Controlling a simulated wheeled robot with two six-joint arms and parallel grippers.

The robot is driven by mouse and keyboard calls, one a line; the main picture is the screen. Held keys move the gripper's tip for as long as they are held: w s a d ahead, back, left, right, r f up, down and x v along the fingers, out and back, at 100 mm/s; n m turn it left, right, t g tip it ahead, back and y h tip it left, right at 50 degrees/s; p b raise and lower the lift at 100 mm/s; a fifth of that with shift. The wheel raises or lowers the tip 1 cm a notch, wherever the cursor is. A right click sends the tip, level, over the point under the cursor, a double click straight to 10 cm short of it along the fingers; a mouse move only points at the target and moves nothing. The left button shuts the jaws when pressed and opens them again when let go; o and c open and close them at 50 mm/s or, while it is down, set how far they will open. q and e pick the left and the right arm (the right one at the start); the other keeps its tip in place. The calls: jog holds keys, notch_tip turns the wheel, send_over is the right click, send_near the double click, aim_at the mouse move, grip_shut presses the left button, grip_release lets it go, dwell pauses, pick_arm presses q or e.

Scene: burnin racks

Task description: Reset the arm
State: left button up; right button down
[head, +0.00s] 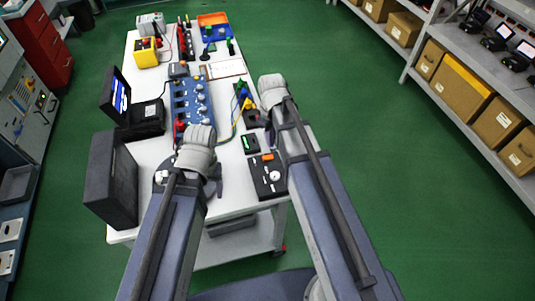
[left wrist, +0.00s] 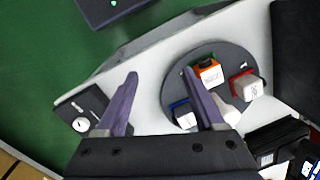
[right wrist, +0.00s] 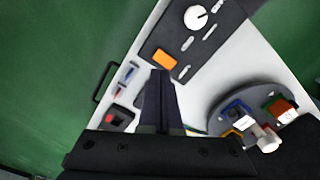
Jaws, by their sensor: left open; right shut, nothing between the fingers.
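My left arm reaches over the near part of the white table (head: 225,205) in the head view. Its gripper (left wrist: 160,73) is open and empty in the left wrist view, with one finger in front of a dark round disc (left wrist: 225,118) bearing several coloured blocks. In the head view its fingers are mostly hidden by the wrist.
A large dark box (head: 110,180) stands at the table's left edge, with a laptop-like screen (head: 117,92) behind it. A blue panel with knobs (head: 192,105) lies mid-table. Shelves with cardboard boxes (head: 465,85) stand at right. The green floor (head: 370,140) between is clear.

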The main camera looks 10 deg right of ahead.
jog(key=shift+r, duration=0.15)
dwell(0.3)
jog(key=s+a+m+h, duration=0.1)
jog(key=s+a+m, duration=0.1)
jog(key=s+a, duration=0.8)
jog(key=s, duration=0.4)
jog(key=shift+s+a+m, duration=0.15)
jog(key=shift+a+m, duration=0.1)
jog(key=shift+m, duration=0.05)
dwell(0.7)
